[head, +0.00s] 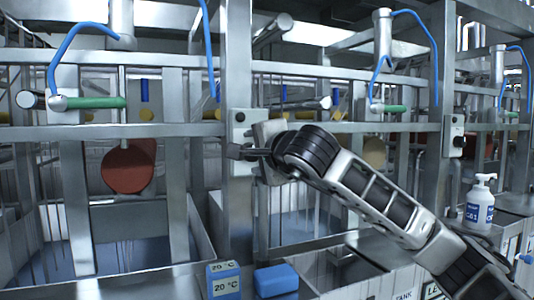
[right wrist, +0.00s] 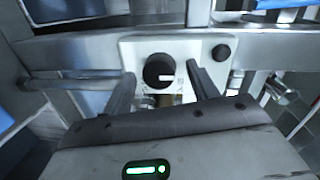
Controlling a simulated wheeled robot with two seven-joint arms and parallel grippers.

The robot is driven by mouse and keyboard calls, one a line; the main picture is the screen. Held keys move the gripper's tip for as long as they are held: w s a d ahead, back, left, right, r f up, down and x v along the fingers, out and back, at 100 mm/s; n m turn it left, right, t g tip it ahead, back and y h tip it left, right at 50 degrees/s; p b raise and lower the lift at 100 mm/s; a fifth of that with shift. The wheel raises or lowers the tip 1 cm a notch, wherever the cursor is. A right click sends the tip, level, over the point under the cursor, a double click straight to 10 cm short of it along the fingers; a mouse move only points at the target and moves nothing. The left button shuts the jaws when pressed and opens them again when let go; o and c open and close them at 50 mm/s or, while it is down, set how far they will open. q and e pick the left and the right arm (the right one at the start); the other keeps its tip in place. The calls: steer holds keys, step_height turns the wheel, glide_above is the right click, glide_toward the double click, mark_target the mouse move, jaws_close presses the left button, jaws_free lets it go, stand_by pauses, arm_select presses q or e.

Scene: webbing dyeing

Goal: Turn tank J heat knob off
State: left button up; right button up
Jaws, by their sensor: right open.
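A pale control plate (head: 243,121) is fixed to a steel post left of centre in the head view. The right wrist view shows this plate (right wrist: 190,48) with a large round black knob (right wrist: 156,68) and a smaller black knob or button (right wrist: 221,53). The large knob has a white mark lying roughly level, toward its right side. My right gripper (head: 240,152) is in front of the plate, its fingers apart on either side of the large knob, with no clear contact visible. Text below the knob is unreadable, so I cannot confirm the tank letter. My left gripper is out of view.
A second control plate (head: 453,136) is on the post to the right. Steel rails and blue hoses surround the tanks. A blue 20 °C block (head: 223,280), a blue block (head: 276,280) and a white pump bottle (head: 480,205) stand in front.

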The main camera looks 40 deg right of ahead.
steer(key=b+v, duration=0.3)
steer(key=v, duration=1.2)
steer(key=shift+s, duration=0.35)
